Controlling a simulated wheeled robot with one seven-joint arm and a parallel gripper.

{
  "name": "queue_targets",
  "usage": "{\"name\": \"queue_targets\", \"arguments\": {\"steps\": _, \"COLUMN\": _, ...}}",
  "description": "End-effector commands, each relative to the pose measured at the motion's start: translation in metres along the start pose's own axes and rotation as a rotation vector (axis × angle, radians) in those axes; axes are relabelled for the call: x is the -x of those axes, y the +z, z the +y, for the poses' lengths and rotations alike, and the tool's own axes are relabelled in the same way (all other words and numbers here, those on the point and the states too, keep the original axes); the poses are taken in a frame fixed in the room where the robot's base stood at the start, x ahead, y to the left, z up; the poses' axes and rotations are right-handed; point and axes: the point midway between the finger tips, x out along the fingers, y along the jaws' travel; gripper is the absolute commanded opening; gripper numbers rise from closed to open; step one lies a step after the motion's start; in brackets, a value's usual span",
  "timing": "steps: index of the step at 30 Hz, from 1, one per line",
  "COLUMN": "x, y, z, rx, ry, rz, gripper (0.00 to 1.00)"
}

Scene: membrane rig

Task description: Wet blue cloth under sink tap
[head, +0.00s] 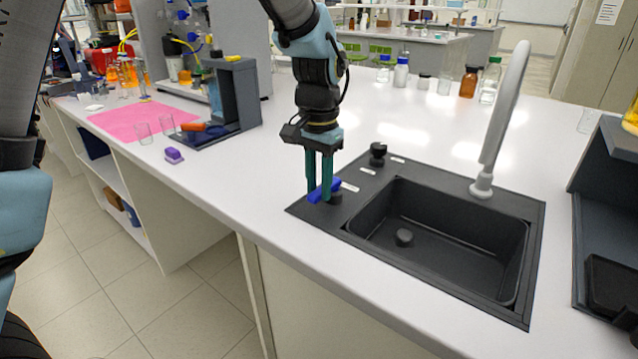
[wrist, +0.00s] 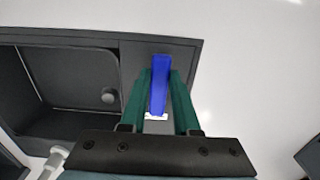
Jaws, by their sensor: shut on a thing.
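The blue cloth (wrist: 160,84) is a small, folded-looking blue piece. My gripper (head: 320,190) is shut on it, with its green fingers (wrist: 160,82) on either side in the wrist view. In the head view the cloth (head: 316,193) is at the fingertips, over the left rim of the black sink (head: 520,207), beside a dark knob. I cannot tell whether it touches the rim. The sink basin is to the right, empty apart from a round drain piece (head: 404,237). The tall grey tap (head: 497,125) stands behind the basin. No water stream shows.
A black knob (head: 377,152) stands on the sink's back left rim. Bottles (head: 469,82) stand at the back of the white bench. A dark rack (head: 605,215) is at the right.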

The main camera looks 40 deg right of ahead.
Motion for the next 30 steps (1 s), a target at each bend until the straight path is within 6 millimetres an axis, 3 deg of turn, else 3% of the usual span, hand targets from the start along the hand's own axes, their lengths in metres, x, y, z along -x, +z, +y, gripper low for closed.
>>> {"name": "queue_targets", "arguments": {"steps": 10, "x": 0.001, "y": -0.003, "z": -0.013, "rx": -0.244, "ry": 0.000, "rz": 0.001, "gripper": 0.00}}
{"name": "queue_targets", "arguments": {"steps": 19, "x": 0.001, "y": -0.003, "z": -0.013, "rx": -0.263, "ry": -0.001, "rz": 0.003, "gripper": 0.00}}
{"name": "queue_targets", "arguments": {"steps": 20, "x": 0.001, "y": -0.003, "z": -0.013, "rx": -0.263, "ry": -0.001, "rz": 0.003, "gripper": 0.31}}
{"name": "queue_targets", "arguments": {"steps": 27, "x": 0.000, "y": -0.003, "z": -0.013, "rx": -0.262, "ry": -0.001, "rz": 0.001, "gripper": 0.58}}
{"name": "queue_targets", "arguments": {"steps": 30, "x": 0.000, "y": -0.003, "z": -0.013, "rx": -0.262, "ry": 0.000, "rz": 0.001, "gripper": 0.60}}
